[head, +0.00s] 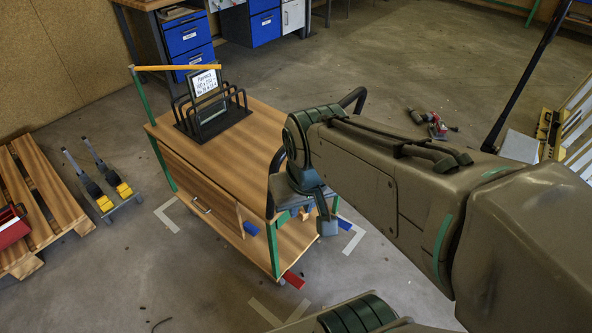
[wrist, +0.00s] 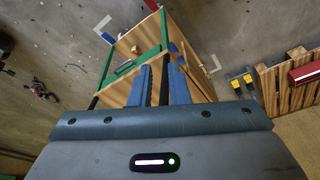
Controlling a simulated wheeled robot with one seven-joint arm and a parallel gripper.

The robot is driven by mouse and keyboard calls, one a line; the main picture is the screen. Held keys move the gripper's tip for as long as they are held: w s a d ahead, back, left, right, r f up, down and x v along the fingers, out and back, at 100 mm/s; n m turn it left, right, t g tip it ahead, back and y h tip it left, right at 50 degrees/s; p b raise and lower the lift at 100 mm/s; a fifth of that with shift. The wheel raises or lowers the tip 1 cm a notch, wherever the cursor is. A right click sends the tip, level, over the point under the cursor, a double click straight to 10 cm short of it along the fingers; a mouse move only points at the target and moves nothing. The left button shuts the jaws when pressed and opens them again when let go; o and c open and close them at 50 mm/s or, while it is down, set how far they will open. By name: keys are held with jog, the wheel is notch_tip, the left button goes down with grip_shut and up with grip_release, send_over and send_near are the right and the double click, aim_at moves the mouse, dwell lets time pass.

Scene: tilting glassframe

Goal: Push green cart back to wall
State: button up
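The green cart (head: 235,140) has a wooden top, green corner posts and a lower wooden shelf. It stands on the floor among pale corner marks, with a black rack holding a sign (head: 207,105) on top. In the wrist view the cart (wrist: 195,75) is seen tilted, ahead of my fingers. My gripper (head: 325,228) is at the cart's near right corner, partly hidden by my arm.
A wooden pallet (head: 40,195) and a yellow-tipped floor fixture (head: 104,190) are to the left of the cart. Blue drawer units (head: 188,38) stand behind. A tan wall (head: 60,50) is at the back left. Small clutter (head: 432,122) lies on the right floor.

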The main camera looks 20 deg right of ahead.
jog(key=o, duration=0.5)
jog(key=w+d, duration=0.1)
jog(key=w+d+n+t+h, duration=0.1)
jog(key=w+d, duration=0.1)
jog(key=w+d+f+t, duration=0.1)
jog(key=w+d, duration=0.1)
jog(key=shift+w+n+h+b, duration=0.25)
jog(key=shift+n+h+b, duration=0.05)
jog(key=shift+b, duration=0.05)
jog(key=shift+o, duration=0.2)
jog(key=w+d+f+n+t+y+b, duration=0.35)
jog(key=w+d+n+t, duration=0.75)
jog(key=w+d+n, duration=0.55)
jog(key=w+f+n+p, duration=0.2)
jog(key=w+f, duration=0.1)
jog(key=w, duration=0.8)
jog(key=shift+w+a, duration=0.3)
jog(key=shift+a, duration=0.15)
grip_shut()
